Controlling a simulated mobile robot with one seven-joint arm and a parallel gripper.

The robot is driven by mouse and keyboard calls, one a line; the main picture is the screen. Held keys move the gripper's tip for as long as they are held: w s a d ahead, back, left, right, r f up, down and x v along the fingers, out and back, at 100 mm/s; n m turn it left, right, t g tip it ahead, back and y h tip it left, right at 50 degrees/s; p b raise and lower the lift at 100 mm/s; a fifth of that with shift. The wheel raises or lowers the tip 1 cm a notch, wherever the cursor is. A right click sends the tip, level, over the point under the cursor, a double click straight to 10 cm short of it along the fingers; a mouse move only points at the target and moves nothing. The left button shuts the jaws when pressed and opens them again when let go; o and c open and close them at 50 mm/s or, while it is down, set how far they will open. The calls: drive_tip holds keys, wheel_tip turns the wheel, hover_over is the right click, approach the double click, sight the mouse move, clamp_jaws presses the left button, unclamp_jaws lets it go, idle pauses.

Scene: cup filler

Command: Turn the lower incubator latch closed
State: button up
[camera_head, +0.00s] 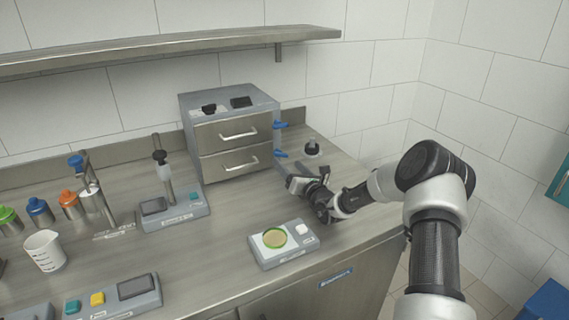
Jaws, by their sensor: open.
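The incubator (232,104) is a grey two-drawer box standing at the back of the counter. Its lower drawer (225,162) and its upper drawer (215,134) both look shut, each with a metal handle. The blue lower latch (281,155) sticks out at the right edge beside the lower drawer. A blue upper latch (281,125) sits above it. My gripper (291,184) is open, a little below and in front of the lower latch and apart from it. Its jaws are small and dark here, and nothing shows between them.
A device with a green-rimmed dish (274,238) stands at the counter's front, below my gripper. A black-topped knob (312,147) stands right of the incubator. A dispenser stand (176,211), a beaker (44,251) and several colored-cap bottles are at left. A shelf (170,47) hangs above.

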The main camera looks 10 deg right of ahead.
sight(281, 155)
drive_tip(key=shift+x, duration=2.05)
drive_tip(key=c, duration=1.1)
drive_tip(key=shift+o, duration=0.2)
drive_tip(key=n, duration=0.3)
drive_tip(key=shift+b, duration=0.3)
drive_tip(key=shift+d+n, duration=0.1)
drive_tip(key=shift+n, duration=0.7)
drive_tip(key=o, duration=1.1)
drive_tip(key=shift+c, duration=0.2)
